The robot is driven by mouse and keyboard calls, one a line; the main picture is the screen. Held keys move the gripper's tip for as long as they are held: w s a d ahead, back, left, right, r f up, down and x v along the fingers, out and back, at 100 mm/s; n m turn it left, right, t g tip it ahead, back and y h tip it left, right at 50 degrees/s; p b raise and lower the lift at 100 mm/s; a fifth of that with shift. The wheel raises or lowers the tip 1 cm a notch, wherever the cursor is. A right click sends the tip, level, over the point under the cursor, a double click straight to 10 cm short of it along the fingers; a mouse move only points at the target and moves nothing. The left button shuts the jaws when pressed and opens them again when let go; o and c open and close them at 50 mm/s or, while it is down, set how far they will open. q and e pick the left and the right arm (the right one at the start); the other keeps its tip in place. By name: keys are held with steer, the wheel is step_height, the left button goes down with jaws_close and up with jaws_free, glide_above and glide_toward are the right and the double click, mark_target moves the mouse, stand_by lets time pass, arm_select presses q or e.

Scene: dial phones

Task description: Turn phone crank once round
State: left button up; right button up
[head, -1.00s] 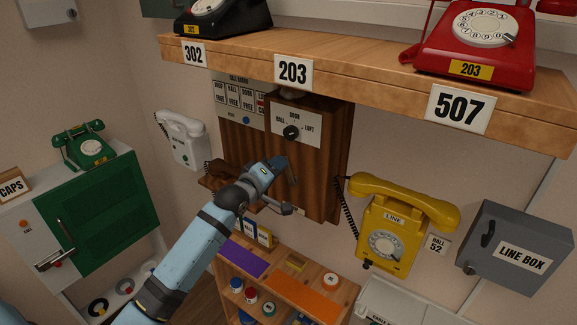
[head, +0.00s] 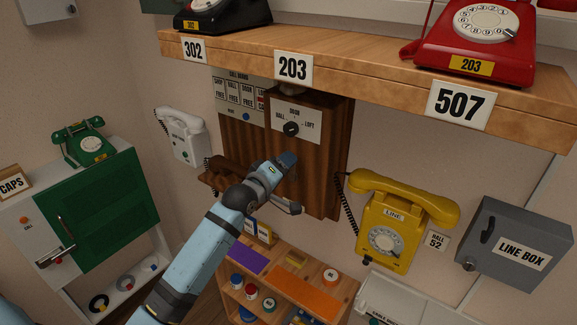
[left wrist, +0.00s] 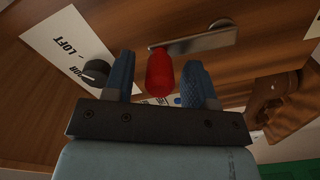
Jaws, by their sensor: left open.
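The wooden wall phone (head: 318,170) hangs under the shelf and has a dark selector knob (head: 291,129) on a pale plate. Its crank shows in the left wrist view as a metal arm (left wrist: 205,41) with a red handle (left wrist: 159,75). My left gripper (head: 292,184) is at the front of this phone. In the left wrist view its blue fingers (left wrist: 162,84) are open, one on each side of the red handle, with a gap showing on both sides. In the head view the gripper hides the crank. My right gripper is not in view.
The wooden shelf (head: 380,80) overhangs the phone and carries a red phone (head: 478,42). A brown handset (head: 228,172) sits left of my gripper. A yellow phone (head: 392,225) hangs to the right. A small rack (head: 262,288) with jars stands below.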

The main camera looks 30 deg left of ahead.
arm_select(q)
steer(key=shift+s, duration=0.15)
steer(key=s, duration=0.6)
steer(key=shift+s+a, duration=0.3)
steer(key=shift+s, duration=0.1)
stand_by(0.4)
